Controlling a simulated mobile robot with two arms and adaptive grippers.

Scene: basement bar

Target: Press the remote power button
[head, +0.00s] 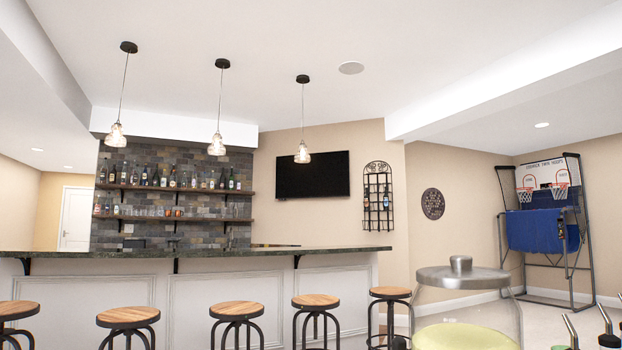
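No remote can be made out in the head view. A dark television (312,175) hangs on the beige wall behind the bar, and its screen is black. Neither of my grippers is in the picture, so their state does not show.
A bar counter (190,254) runs across the left and middle, with several wooden-topped stools (235,311) before it. Close by at the lower right stand a lidded glass jar (464,300) and metal straws (604,318). A basketball arcade game (541,230) stands at the far right.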

